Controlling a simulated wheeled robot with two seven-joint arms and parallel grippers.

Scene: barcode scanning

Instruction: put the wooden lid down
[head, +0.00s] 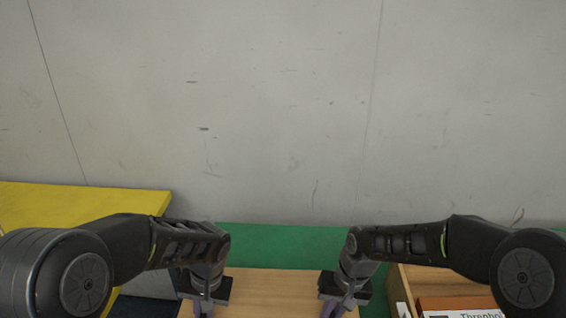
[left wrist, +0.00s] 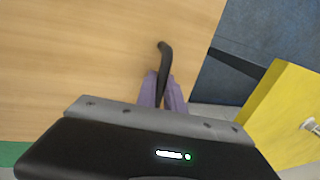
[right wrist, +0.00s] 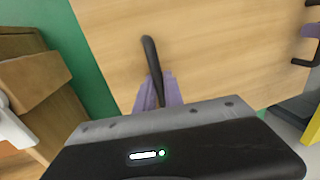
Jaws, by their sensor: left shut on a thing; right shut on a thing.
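The wooden lid (head: 272,285) is a flat light-wood panel between my two grippers at the bottom of the head view. It fills much of the left wrist view (left wrist: 80,60) and the right wrist view (right wrist: 200,50). My left gripper (left wrist: 164,92) is shut on a dark handle (left wrist: 165,58) on the lid. My right gripper (right wrist: 158,92) is shut on another dark handle (right wrist: 151,55) at the other side. The lid's near edge lies below the head view, and what is under the lid is hidden.
An open wooden box (head: 405,278) with a labelled package (head: 455,306) stands at the right. A yellow surface (head: 100,198) is at the left. A green strip (head: 285,243) runs behind the lid, before a grey wall (head: 280,110). Dark blue flooring shows in the left wrist view (left wrist: 270,30).

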